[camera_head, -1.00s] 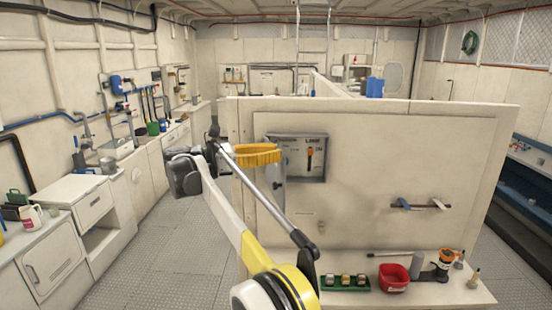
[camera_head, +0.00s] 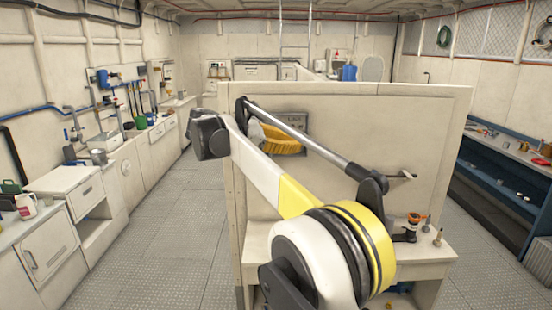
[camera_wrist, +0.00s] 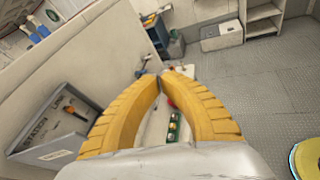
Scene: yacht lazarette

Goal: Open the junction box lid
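The junction box appears to be the grey box (camera_head: 291,119) on the cream partition, mostly covered by my arm and gripper in the head view. In the wrist view the grey box (camera_wrist: 45,128) is at the left, tilted in the picture, with dark lettering and an orange-handled part on its face. I cannot tell how its lid stands. My gripper (camera_wrist: 163,76) has yellow ribbed fingers whose tips appear to meet, with nothing held between them. The box lies to the left of the fingers, apparently apart from them. My gripper also shows in the head view (camera_head: 280,141).
The cream partition (camera_head: 420,125) has a ledge (camera_head: 425,258) at its foot with bottles and an orange-topped tool (camera_head: 412,226). A green tray (camera_wrist: 173,127) shows between my fingers. Cabinets (camera_head: 70,185) line the left wall. The grey floor (camera_head: 180,230) between is clear.

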